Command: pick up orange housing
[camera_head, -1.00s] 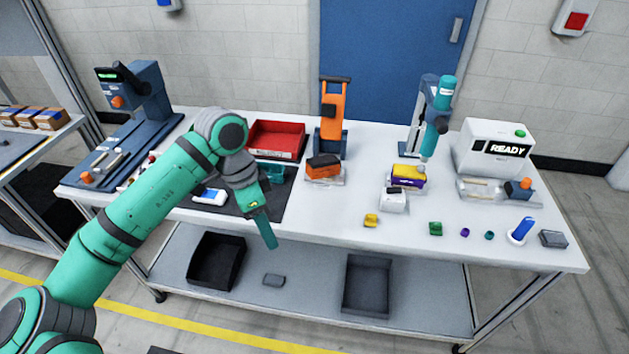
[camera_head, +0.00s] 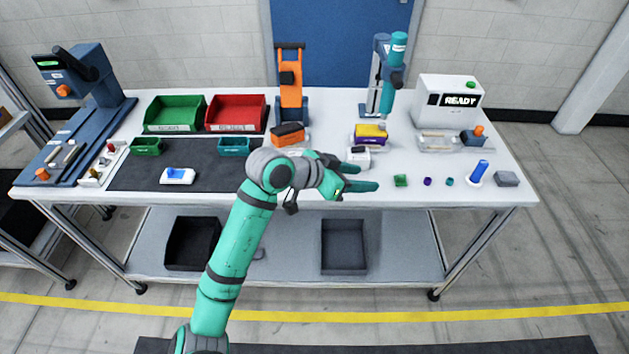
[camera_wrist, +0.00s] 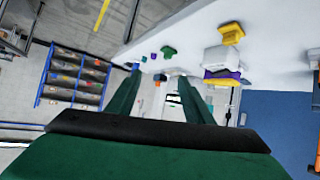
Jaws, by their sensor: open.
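The orange housing (camera_head: 287,134) looks like a small orange block with a dark top, seated on a light fixture in the middle of the table in the head view. I cannot make it out for sure in the wrist view. My gripper (camera_head: 367,178) is open and empty, its fingers pointing right above the table's front edge. It is in front and to the right of the housing, well apart from it. My gripper's two fingers also show in the wrist view (camera_wrist: 157,75), with nothing between them.
A purple and yellow part (camera_head: 370,134) and a white box (camera_head: 356,156) stand beyond my fingers. An orange press (camera_head: 290,88) rises behind the housing. Red (camera_head: 236,113) and green (camera_head: 174,114) bins stand back left. A green block (camera_head: 401,180) lies right of my fingers.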

